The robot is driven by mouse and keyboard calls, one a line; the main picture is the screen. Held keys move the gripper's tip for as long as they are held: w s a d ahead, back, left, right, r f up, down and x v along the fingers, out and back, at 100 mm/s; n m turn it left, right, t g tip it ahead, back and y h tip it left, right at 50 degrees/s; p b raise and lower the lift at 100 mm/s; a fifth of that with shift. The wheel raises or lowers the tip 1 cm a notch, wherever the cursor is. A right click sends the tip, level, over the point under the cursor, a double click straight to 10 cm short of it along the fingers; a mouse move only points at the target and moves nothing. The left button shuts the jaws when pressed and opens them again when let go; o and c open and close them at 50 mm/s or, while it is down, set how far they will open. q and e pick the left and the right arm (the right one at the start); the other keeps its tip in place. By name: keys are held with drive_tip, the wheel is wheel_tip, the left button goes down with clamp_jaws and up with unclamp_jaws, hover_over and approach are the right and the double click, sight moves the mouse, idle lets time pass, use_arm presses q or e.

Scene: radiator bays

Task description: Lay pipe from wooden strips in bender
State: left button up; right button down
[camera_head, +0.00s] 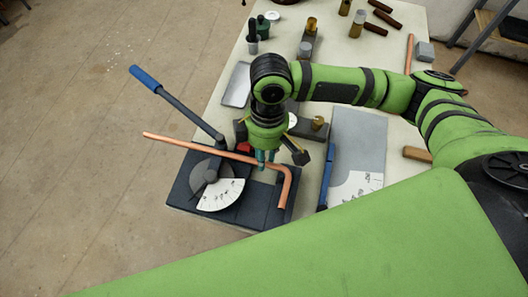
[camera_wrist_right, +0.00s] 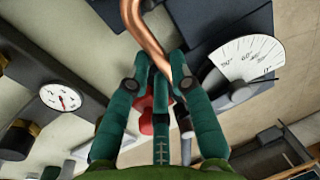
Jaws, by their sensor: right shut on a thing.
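A copper pipe (camera_head: 190,145) with a bent right end crosses over the bender in the head view. My right gripper (camera_head: 265,162) points down and is shut on the pipe near its bend. In the right wrist view the pipe (camera_wrist_right: 147,38) runs between the teal fingertips (camera_wrist_right: 162,75). The bender (camera_head: 258,207) has a dark base, a white angle dial and a raised lever with a blue handle (camera_head: 146,78). I cannot tell whether the pipe touches the bender. The wooden strips are not clearly seen. My left gripper is not in view.
The pale table (camera_head: 345,58) carries a grey board (camera_head: 357,140) right of the bender, a wooden piece (camera_head: 417,154), a grey tray (camera_head: 237,84) and another copper pipe (camera_head: 409,54). Floor lies open to the left.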

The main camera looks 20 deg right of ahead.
drive_tip(key=shift+f, duration=1.35)
idle(0.3)
drive_tip(key=c, duration=1)
unclamp_jaws()
drive_tip(key=r, duration=0.4)
drive_tip(key=w+r, duration=0.1)
drive_tip(key=r, duration=0.3)
drive_tip(key=d+r, duration=0.1)
drive_tip(key=r, duration=0.3)
drive_tip(key=shift+w+d, duration=0.1)
drive_tip(key=shift+w, duration=0.3)
drive_tip(key=shift+f, duration=0.1)
